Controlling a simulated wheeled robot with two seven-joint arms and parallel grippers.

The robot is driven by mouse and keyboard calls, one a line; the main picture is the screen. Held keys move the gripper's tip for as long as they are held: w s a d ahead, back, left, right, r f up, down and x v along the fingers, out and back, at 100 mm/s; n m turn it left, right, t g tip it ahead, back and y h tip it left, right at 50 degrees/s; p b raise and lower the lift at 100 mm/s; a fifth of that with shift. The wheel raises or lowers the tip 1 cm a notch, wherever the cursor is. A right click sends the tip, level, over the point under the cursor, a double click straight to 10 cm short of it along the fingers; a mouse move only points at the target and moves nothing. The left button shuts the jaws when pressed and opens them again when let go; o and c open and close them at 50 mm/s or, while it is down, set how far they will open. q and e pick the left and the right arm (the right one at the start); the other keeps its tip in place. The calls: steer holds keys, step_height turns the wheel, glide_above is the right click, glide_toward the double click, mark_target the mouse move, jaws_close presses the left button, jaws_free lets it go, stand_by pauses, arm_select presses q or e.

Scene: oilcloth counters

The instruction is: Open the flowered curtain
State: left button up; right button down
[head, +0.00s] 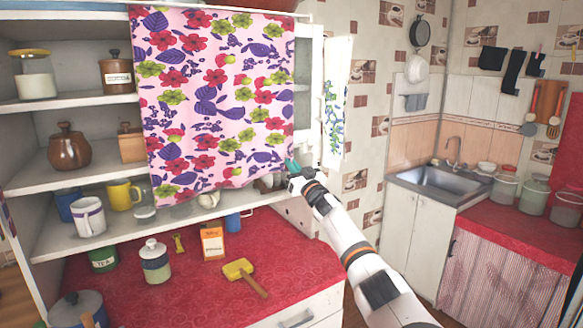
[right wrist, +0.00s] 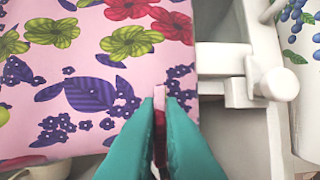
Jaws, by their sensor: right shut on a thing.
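The flowered curtain (head: 215,95) is pink with red, green and purple flowers. It hangs over the middle and right of the open shelves in the head view. My right gripper (head: 291,165) is at its lower right edge. In the right wrist view the teal fingers (right wrist: 160,105) are shut on the edge of the curtain (right wrist: 85,80), with a narrow fold between the tips. My left gripper is not in view. The shelf parts behind the cloth are hidden.
A white rod end (right wrist: 265,88) sits right of the fingers. Shelves at left hold a brown pot (head: 69,148) and mugs (head: 89,217). A sink (head: 445,182) stands at right.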

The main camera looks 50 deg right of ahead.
steer(key=c, duration=1.6)
jaws_free()
steer(key=shift+o, duration=0.2)
steer(key=b+v, duration=0.4)
steer(key=v, duration=0.8)
steer(key=shift+a, duration=0.1)
